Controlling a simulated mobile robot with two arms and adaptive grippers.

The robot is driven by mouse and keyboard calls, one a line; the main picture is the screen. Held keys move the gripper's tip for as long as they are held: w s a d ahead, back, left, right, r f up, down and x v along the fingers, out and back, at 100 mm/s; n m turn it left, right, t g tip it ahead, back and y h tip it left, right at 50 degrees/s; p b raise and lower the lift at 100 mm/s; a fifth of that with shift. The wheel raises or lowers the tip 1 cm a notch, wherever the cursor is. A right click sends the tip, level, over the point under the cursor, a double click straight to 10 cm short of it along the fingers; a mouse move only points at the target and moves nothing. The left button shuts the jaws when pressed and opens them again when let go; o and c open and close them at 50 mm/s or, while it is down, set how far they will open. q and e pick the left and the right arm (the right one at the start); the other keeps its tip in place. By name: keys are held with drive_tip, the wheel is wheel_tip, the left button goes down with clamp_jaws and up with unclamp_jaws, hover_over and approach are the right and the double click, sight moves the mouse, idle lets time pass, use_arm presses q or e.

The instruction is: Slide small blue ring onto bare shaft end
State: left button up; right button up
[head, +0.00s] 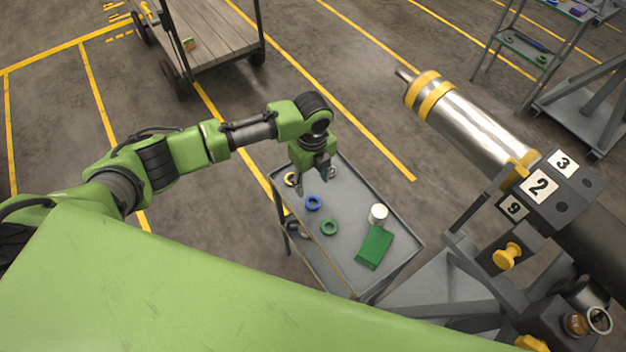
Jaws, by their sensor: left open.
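A small blue ring (313,203) lies on the grey cart top (345,200). My left gripper (314,188) points down above the cart, close to the blue ring, with its fingers apart and nothing seen between them. Whether it touches anything is hard to tell. The rotor (480,128) is a silver cylinder with yellow bands on a grey stand at the right. Its bare shaft end (404,74) is a thin metal stub pointing up and left. My right gripper is not in view.
A wooden-deck trolley (205,35) stands behind at the left. Floor between cart and rotor is clear.

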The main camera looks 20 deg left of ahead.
sight(313, 205)
use_arm(q)
wheel_tip(313, 205, down, 9)
drive_tip(key=b, duration=0.6)
drive_tip(key=shift+r+b, duration=0.2)
drive_tip(key=shift+b, duration=0.2)
drive_tip(key=shift+f+b, duration=0.3)
drive_tip(key=shift+f, duration=0.35)
drive_tip(key=c, duration=1)
